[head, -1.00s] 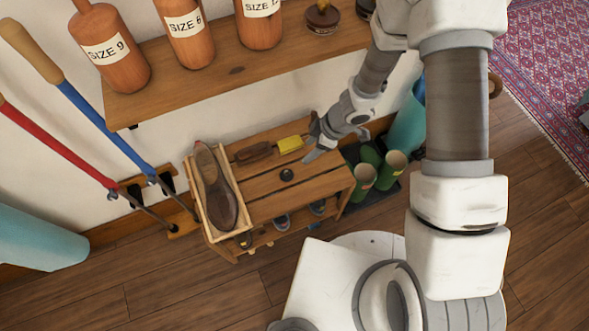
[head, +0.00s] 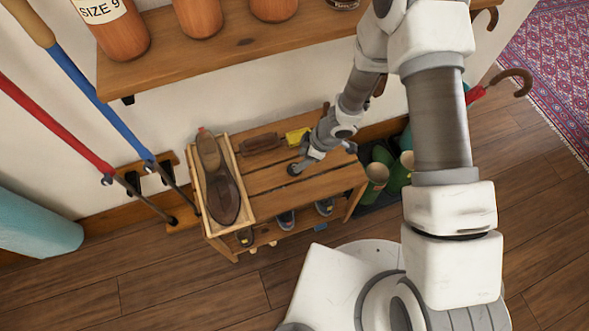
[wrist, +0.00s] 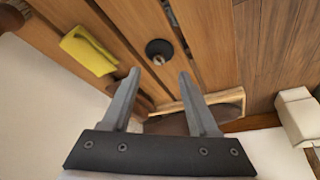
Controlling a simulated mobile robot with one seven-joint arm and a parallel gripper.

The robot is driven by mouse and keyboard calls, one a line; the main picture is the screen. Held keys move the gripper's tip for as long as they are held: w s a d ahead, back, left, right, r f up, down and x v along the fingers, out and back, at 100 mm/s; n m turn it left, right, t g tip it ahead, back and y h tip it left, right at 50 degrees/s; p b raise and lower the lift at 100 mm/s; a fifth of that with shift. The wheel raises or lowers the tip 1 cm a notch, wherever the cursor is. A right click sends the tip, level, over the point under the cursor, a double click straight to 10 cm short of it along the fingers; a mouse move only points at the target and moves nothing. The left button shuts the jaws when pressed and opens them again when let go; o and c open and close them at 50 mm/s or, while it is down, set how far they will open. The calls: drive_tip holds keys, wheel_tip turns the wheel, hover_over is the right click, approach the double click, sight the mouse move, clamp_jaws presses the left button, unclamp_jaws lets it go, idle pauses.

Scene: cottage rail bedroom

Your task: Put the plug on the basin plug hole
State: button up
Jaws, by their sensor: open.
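A small dark disc with a pale metal knob (wrist: 159,49), which looks like the plug, lies on the slatted wooden bench (head: 275,188). It also shows in the head view (head: 292,170), partly hidden by my gripper. My gripper (wrist: 159,75) is open and empty. In the wrist view its two fingertips lie just short of the disc, one to each side of its line, and the disc is in line with the gap. In the head view my gripper (head: 299,166) is right at the disc; I cannot tell whether they touch. No basin or plug hole is visible.
A wooden tray (head: 247,207) with a brown shoe (head: 219,182) stands on the bench's left end. A brush (head: 261,143) and yellow cloth (wrist: 88,51) lie along the back. A shelf (head: 240,50) overhangs behind. Green boots (head: 376,176) stand right of the bench.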

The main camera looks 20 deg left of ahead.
sight(297, 164)
drive_tip(key=b+x, duration=0.2)
drive_tip(key=x, duration=0.2)
drive_tip(key=shift+d+f+b, duration=0.15)
drive_tip(key=shift+f+b, duration=0.1)
drive_tip(key=shift+b, duration=0.15)
drive_tip(key=shift+a+f, duration=0.2)
drive_tip(key=shift+f, duration=0.15)
drive_tip(key=shift+r, duration=0.1)
clamp_jaws()
